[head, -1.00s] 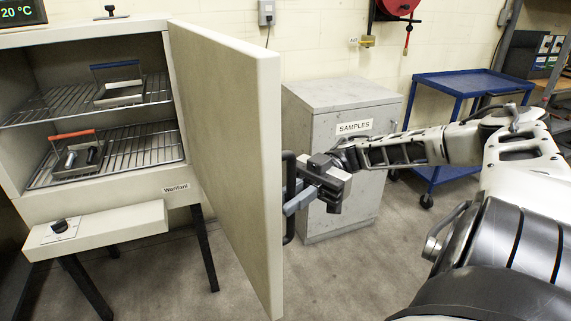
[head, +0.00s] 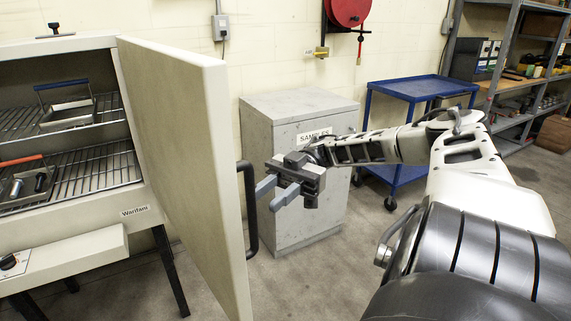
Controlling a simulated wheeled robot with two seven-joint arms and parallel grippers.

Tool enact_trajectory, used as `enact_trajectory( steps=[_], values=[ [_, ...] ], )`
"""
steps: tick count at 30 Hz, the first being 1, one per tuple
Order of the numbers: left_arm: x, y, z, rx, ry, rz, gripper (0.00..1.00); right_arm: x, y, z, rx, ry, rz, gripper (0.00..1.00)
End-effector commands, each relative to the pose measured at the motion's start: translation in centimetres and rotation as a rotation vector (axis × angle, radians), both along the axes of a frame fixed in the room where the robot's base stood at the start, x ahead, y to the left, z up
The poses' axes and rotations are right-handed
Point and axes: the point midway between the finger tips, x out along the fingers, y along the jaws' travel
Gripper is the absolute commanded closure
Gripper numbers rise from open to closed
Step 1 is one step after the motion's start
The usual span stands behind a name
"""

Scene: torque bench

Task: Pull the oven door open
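The oven (head: 70,220) stands at the left, with its pale door (head: 180,150) swung wide open. The door's black bar handle (head: 251,225) shows on its outer side, near the free edge. My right gripper (head: 270,197) is just right of the handle, its two grey fingers pointing toward it and spread apart with nothing between them. It looks clear of the handle. My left gripper is not in view.
Inside the oven, wire racks (head: 100,165) hold a tray with a blue handle (head: 65,105) and one with a red-orange handle (head: 25,180). A grey samples cabinet (head: 290,225) stands behind my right gripper. A blue cart (head: 415,90) and shelving (head: 490,70) are farther right.

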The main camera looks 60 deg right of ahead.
Motion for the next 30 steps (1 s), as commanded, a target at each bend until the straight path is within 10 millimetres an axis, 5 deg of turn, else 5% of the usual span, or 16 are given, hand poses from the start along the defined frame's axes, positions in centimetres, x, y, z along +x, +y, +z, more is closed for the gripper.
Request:
enact_trajectory(
  steps=[10, 30],
  values=[
    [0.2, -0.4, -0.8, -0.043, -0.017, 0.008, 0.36, -0.1, -6.0, -0.3, 0.001, -0.004, -0.003, 0.68],
    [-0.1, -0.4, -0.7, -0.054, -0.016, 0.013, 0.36, -0.2, -6.7, -0.1, 0.0, 0.002, 0.0, 0.68]
  ],
)
